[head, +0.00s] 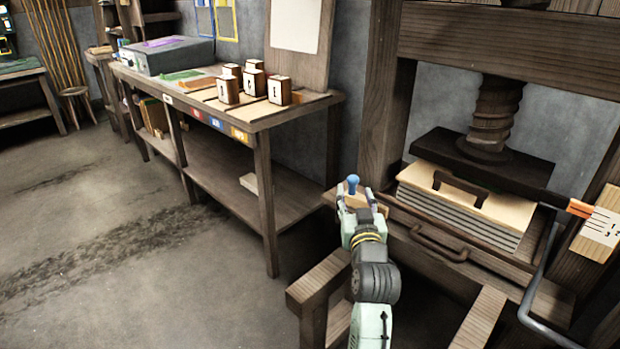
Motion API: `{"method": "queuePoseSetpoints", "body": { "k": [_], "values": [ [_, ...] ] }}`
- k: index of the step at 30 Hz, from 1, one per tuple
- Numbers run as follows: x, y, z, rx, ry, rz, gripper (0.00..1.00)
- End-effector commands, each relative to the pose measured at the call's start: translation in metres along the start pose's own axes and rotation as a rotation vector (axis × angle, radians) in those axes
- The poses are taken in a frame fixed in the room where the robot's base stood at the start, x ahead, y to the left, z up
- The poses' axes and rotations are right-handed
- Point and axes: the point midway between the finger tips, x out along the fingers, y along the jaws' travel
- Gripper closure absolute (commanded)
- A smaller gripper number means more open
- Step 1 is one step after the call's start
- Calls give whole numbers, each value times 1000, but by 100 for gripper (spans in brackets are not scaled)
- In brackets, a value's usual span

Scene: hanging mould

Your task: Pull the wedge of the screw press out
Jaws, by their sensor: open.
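The screw press (485,45) stands at the right, with a dark threaded screw and a dark pressing plate (470,165) lowered onto a pale board (500,207) and a stack of layers. A small tan wooden piece with a blue knob (352,183) shows at the left front of the press; it looks like the wedge, but its body is mostly hidden by my gripper. My gripper (356,196) is open, its fingers close to this piece. I cannot tell whether they touch it.
A dark bar with an orange tip (580,208) points at a marked scale (600,228) on the right. A metal handle (440,243) and wooden beams (318,287) stand near my arm. A workbench (262,122) with several wooden blocks is to the left. The floor (110,235) there is clear.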

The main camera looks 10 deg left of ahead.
Motion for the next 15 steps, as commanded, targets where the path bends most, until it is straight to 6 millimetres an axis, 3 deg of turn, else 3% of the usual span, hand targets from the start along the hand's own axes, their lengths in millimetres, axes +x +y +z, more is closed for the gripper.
{"method": "queuePoseSetpoints", "body": {
  "k": [3, 7, 15],
  "values": [
    [-2, 19, 17, 6, -34, 27, 55],
    [10, 20, 17, 7, -38, 27, 55],
    [60, 20, 18, 6, -37, 26, 55]
  ]
}}
